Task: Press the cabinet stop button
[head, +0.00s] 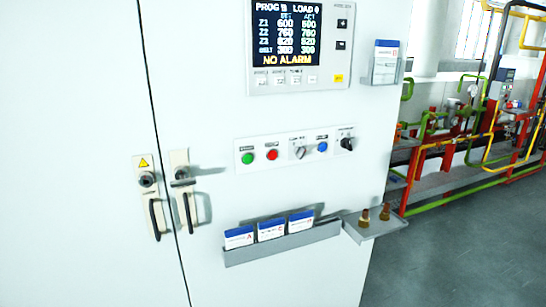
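The white cabinet (85,90) fills most of the head view. A light button panel (285,159) sits on its right door. On the panel are a green button (247,157), a red button (272,155) to the right of it, a grey selector knob (300,152), a blue button (322,146) and a black rotary knob (347,143). Small labels above the buttons are too blurred to read surely. The red button looks like the stop button. Neither gripper shows in the head view.
A display (286,35) above the panel reads "NO ALARM". Below, a grey rack (283,246) holds cards, and a small shelf (378,226) with two brass-coloured pieces juts out. A card holder (385,70) is upper right. Door handles (155,217) are left. Coloured pipes stand beyond open floor.

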